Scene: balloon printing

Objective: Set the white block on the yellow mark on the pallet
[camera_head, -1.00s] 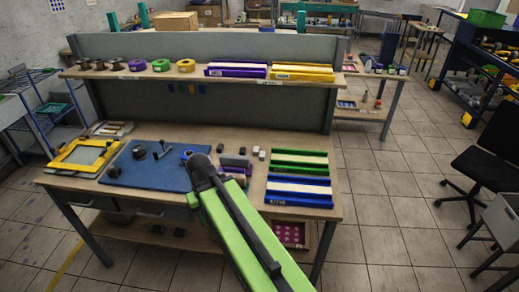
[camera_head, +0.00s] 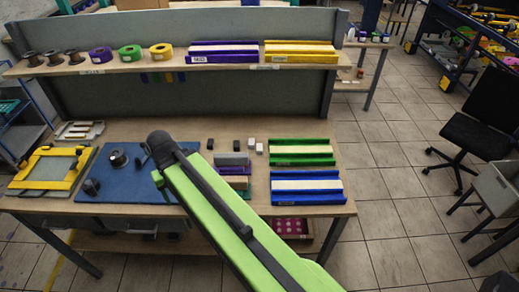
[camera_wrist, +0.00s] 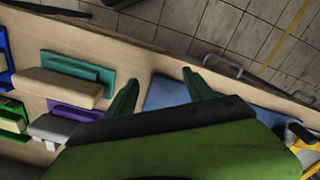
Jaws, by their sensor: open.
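A small white block (camera_head: 251,143) stands upright on the table behind the coloured holders in the head view. A second small pale block (camera_head: 259,148) stands just right of it. I cannot make out a yellow mark, and I cannot tell which surface is the pallet; a yellow frame (camera_head: 36,151) around a grey board lies at the left. My gripper (camera_wrist: 157,84) is open in the wrist view, its two green fingers apart with nothing between them. It is over the table near a blue mat (camera_wrist: 162,95). My arm hides the gripper in the head view.
A grey block (camera_head: 231,158) and a tan block on a teal holder (camera_head: 238,184) stand right of my arm. Green (camera_head: 302,161) and blue trays (camera_head: 306,197) lie further right. Dark round parts (camera_head: 118,158) sit on the mat. A shelf (camera_head: 210,65) with spools spans the back.

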